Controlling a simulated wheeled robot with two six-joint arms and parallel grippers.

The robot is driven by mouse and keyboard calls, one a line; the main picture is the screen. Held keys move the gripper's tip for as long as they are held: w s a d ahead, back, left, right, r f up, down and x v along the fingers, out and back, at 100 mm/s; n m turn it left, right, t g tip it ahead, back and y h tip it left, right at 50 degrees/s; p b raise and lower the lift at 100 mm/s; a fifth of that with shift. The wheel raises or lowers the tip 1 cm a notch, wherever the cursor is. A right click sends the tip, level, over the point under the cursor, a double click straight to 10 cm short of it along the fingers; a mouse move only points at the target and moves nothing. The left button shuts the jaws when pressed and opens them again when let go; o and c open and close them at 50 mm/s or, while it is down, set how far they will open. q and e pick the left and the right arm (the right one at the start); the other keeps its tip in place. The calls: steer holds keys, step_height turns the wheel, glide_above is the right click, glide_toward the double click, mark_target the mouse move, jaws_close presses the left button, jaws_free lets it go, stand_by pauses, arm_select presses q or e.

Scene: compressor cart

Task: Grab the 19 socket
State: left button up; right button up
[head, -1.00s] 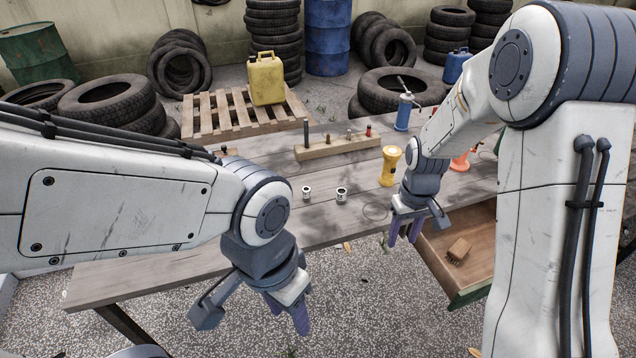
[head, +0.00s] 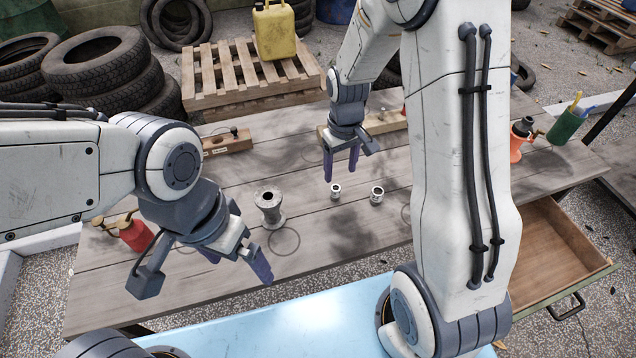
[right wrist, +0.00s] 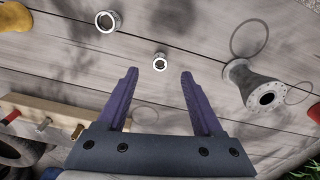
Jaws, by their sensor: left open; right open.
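Two small silver sockets stand on the wooden table: the left one (head: 336,191) and the right one (head: 377,194) in the head view. I cannot read a size on either. My right gripper (head: 341,171) is open and empty, pointing down above the left socket. In the right wrist view, this socket (right wrist: 160,62) shows just beyond the gap between the open purple fingertips (right wrist: 158,75). The other socket (right wrist: 107,22) is farther off, up and left. My left gripper (head: 238,265) is open and empty near the table's front left edge.
A grey metal spool (head: 269,208) stands left of the sockets; it also shows in the right wrist view (right wrist: 262,88). A wooden holder block (head: 386,121) is behind my right gripper. A red can (head: 134,234) is at left. A drawer (head: 556,247) hangs open at right.

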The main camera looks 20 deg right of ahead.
mark_target(336, 188)
steer(key=f, duration=0.6)
steer(key=w+f, duration=0.1)
steer(key=f, duration=0.3)
steer(key=shift+a+p, duration=0.2)
steer(key=shift+p, duration=0.1)
steer(key=shift+r, duration=0.1)
jaws_close()
